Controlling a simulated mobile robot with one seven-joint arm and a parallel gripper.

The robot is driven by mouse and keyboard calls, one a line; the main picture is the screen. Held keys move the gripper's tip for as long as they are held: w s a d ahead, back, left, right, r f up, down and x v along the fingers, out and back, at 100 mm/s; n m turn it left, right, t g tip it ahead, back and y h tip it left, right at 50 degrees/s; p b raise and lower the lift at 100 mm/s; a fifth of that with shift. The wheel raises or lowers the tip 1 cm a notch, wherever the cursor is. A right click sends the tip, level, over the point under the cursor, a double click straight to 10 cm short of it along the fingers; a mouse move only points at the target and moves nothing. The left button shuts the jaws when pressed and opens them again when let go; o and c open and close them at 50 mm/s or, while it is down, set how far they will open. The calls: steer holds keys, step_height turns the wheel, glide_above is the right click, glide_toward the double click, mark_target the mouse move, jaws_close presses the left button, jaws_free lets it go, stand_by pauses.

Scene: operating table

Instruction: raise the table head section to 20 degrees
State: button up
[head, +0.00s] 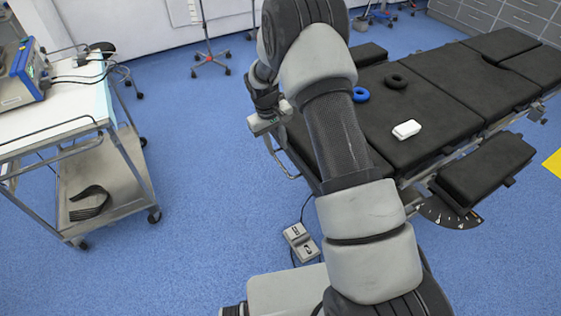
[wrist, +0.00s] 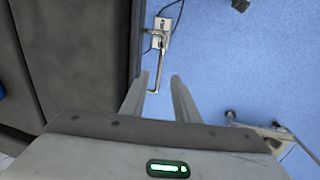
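The operating table (head: 430,95) has black pads and stands at the right. Its near left end, presumably the head section (head: 302,140), is partly hidden behind my arm. In the wrist view a black pad (wrist: 75,55) fills the left. A thin metal bar handle (wrist: 154,78) juts from the table's edge; it also shows in the head view (head: 277,156). My gripper (wrist: 159,76) is open, its two fingers pointing toward the handle. The handle appears between the fingertips, nearer the left one; contact or depth cannot be told. In the head view my gripper (head: 270,133) is small beside the table end.
A foot pedal (head: 301,242) with a cable lies on the floor below. A steel trolley (head: 110,185) stands at the left. Blue ring (head: 361,94), black ring (head: 396,81) and white box (head: 406,129) lie on the table. An angle dial (head: 450,215) sits under a side pad.

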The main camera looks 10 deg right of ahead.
mark_target(282, 165)
steer(key=f, duration=0.3)
steer(key=d+f, duration=0.1)
steer(key=f, duration=0.4)
steer(key=shift+w+d+f, duration=0.15)
steer(key=shift+w+f, duration=0.05)
steer(key=shift+f, duration=0.15)
jaws_close()
